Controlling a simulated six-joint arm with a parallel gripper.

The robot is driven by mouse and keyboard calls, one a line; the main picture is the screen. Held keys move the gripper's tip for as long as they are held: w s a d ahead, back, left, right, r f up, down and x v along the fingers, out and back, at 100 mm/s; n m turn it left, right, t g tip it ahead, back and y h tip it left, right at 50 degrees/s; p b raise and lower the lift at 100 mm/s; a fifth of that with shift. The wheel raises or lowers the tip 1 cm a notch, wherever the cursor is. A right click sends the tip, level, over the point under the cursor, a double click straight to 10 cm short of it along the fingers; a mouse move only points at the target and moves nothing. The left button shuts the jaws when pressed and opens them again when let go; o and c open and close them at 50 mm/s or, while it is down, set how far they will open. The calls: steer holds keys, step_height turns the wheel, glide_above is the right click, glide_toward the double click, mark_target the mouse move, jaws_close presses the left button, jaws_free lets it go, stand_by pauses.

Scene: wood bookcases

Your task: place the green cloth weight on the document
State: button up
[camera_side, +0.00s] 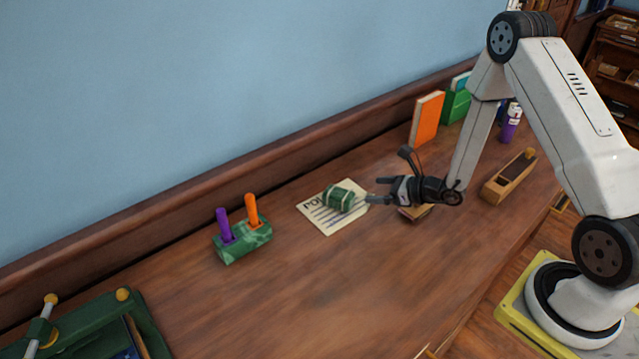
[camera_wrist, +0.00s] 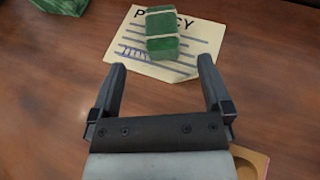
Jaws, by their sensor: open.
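The green cloth weight (camera_side: 339,198) has pale bands and rests on the document (camera_side: 322,218), a cream sheet with a printed heading and lines. In the wrist view the green cloth weight (camera_wrist: 162,35) covers part of the heading and lines of the document (camera_wrist: 135,70). My gripper (camera_side: 370,193) is open and empty, just to the right of the weight in the side view. In the wrist view the fingers of my gripper (camera_wrist: 162,72) are spread wide, short of the weight and apart from it.
A green marbled holder (camera_side: 245,243) with a purple and an orange stick stands left of the document. An orange book (camera_side: 427,118) and a green box (camera_side: 456,106) stand at the back. A wooden block tool (camera_side: 510,178) lies at right. The front middle of the desk is clear.

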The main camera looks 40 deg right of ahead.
steer(key=s+a+r+n+g+y, duration=0.4)
steer(key=s+a+r+n+g, duration=0.2)
steer(key=s+a+n+g, duration=0.5)
steer(key=s+d+r+n+h, duration=0.1)
steer(key=s+r+n+h, duration=0.1)
steer(key=n, duration=0.8)
steer(key=s+d+r+n+t+h, duration=0.1)
steer(key=r+n+h, duration=0.4)
steer(key=n, duration=0.5)
steer(key=shift+s+d+r+n+h, duration=0.15)
steer(key=shift+s+d+n+h, duration=0.15)
steer(key=shift+s+d+h, duration=0.45)
steer(key=shift+a+h, duration=0.2)
steer(key=shift+h, duration=0.05)
